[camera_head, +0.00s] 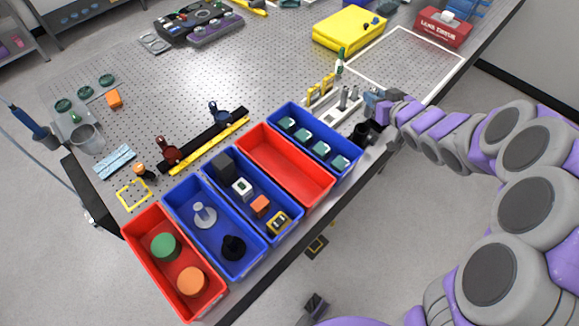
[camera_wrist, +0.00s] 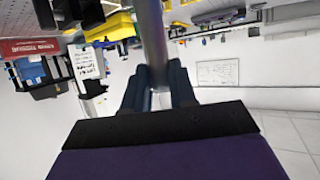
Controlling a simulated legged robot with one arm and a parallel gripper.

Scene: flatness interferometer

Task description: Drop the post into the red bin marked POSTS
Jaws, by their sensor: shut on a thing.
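In the wrist view a grey metal post (camera_wrist: 153,40) stands between the two dark fingers of my gripper (camera_wrist: 160,88), which is shut on it. In the head view my gripper (camera_head: 371,99) is at the right end of the row of bins, beside a white rack (camera_head: 322,115) with small silver posts (camera_head: 343,98). I cannot tell the held post apart from those there. One red bin (camera_head: 285,165) is empty. Another red bin (camera_head: 172,270) at the front left holds a green and an orange cylinder. No POSTS marking is readable on either.
Blue bins (camera_head: 318,140), (camera_head: 250,195) and (camera_head: 212,225) hold teal pieces, small blocks, and a white and a black piece. A black cup (camera_head: 365,133) stands below my gripper. A black rail (camera_head: 203,140) and yellow bar (camera_head: 210,143) lie behind the bins.

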